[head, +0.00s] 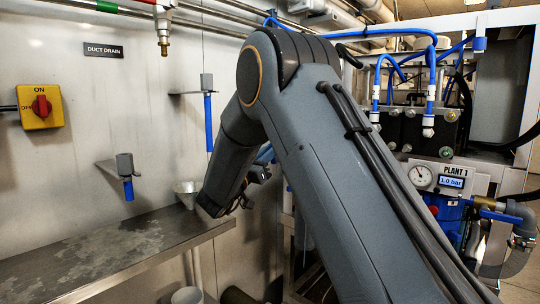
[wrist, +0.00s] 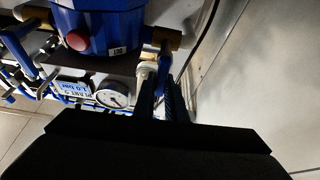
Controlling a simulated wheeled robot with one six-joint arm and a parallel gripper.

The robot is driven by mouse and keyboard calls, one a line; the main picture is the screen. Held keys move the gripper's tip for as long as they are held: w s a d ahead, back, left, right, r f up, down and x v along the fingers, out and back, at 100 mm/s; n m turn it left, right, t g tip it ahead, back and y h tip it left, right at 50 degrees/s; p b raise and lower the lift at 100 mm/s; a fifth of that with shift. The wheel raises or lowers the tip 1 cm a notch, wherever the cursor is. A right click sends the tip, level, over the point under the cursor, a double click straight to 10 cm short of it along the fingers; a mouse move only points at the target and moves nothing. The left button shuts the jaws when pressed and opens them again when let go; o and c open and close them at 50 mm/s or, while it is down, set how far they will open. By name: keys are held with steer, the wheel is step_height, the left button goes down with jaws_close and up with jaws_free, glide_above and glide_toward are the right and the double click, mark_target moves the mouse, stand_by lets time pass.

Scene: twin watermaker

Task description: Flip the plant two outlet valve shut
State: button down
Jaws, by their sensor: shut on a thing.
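In the wrist view, my gripper (wrist: 162,98) reaches up from the bottom edge, with its dark fingers close together. They are shut on a thin blue valve lever (wrist: 162,65), which points down the picture from a brass outlet fitting (wrist: 168,38). The fitting joins the right side of a blue housing (wrist: 97,25) with a red button. A round pressure gauge (wrist: 112,95) and a small blue display (wrist: 74,89) are left of the fingers. The fingers hide the lever's end. In the head view, my arm hides the plant two outlet valve.
In the head view, plant 1's gauge (head: 421,176) and its blue-handled valve (head: 497,215) are at the right. A steel shelf (head: 105,255) and funnel (head: 186,190) are at the left. A metal panel (wrist: 222,65) stands close right of the fingers in the wrist view.

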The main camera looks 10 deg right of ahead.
steer(key=shift+s+m, duration=0.1)
steer(key=shift+m, duration=0.4)
steer(key=c, duration=1.8)
jaws_free()
